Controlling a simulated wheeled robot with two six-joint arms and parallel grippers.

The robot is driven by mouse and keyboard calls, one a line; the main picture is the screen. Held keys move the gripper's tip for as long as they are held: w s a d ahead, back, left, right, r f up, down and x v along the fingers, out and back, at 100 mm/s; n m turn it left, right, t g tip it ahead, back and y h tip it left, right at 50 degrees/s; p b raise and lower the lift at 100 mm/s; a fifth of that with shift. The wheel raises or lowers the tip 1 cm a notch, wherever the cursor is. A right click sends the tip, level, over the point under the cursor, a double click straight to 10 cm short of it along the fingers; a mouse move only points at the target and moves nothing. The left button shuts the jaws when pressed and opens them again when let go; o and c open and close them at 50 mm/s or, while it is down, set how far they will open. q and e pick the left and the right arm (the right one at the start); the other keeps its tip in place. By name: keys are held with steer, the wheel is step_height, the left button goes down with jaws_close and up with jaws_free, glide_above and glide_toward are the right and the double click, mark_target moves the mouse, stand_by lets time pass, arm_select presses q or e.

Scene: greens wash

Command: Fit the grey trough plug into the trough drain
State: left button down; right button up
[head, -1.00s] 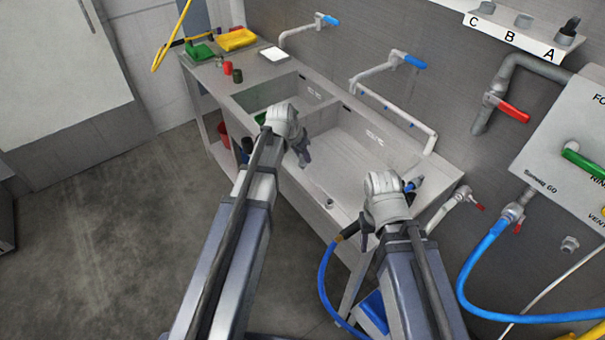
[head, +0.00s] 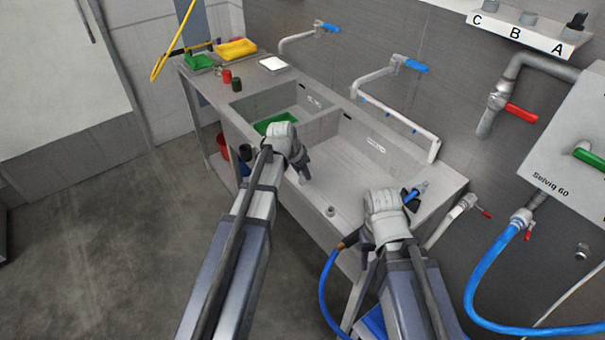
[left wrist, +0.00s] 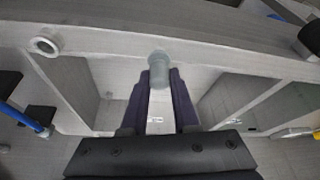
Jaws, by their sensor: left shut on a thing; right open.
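My left gripper (head: 303,174) is shut on the grey plug (left wrist: 158,68), a short rounded piece between the dark fingertips in the left wrist view. In the head view it hangs over the trough (head: 352,176), near the front wall and the divider; the plug is barely distinguishable there. A small pale grey ring (head: 330,211) sits at the trough's front edge, right of the left gripper; it also shows in the left wrist view (left wrist: 45,45).
A blue nozzle (head: 418,189) lies close to my right gripper, with a blue hose (head: 323,288) hanging down in front. A green tray (head: 275,123) is in the left basin. Pipes and a blue-handled tap (head: 416,66) stand over the back edge.

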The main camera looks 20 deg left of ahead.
arm_select(q)
steer(key=c, duration=1.1)
jaws_free()
steer(key=shift+f, duration=0.2)
steer(key=shift+c, duration=0.2)
steer(key=o, duration=0.5)
steer(key=shift+c, duration=0.2)
steer(key=shift+r, duration=0.15)
steer(key=shift+p+v, duration=0.8)
steer(key=shift+p, duration=0.1)
steer(key=p+v, duration=1)
steer(key=v, duration=0.1)
steer(key=s+d+f+g+y, duration=0.1)
steer(key=s+d+g, duration=0.1)
steer(key=s+d, duration=0.5)
steer(key=s+d+f+g+y, duration=0.1)
steer(key=s+d+g+y, duration=0.1)
steer(key=s+d, duration=0.6)
steer(key=s, duration=0.4)
steer(key=shift+s+n+g, duration=0.3)
steer(key=shift+s+n, duration=0.05)
steer(key=shift+n, duration=0.05)
steer(key=shift+d, duration=0.1)
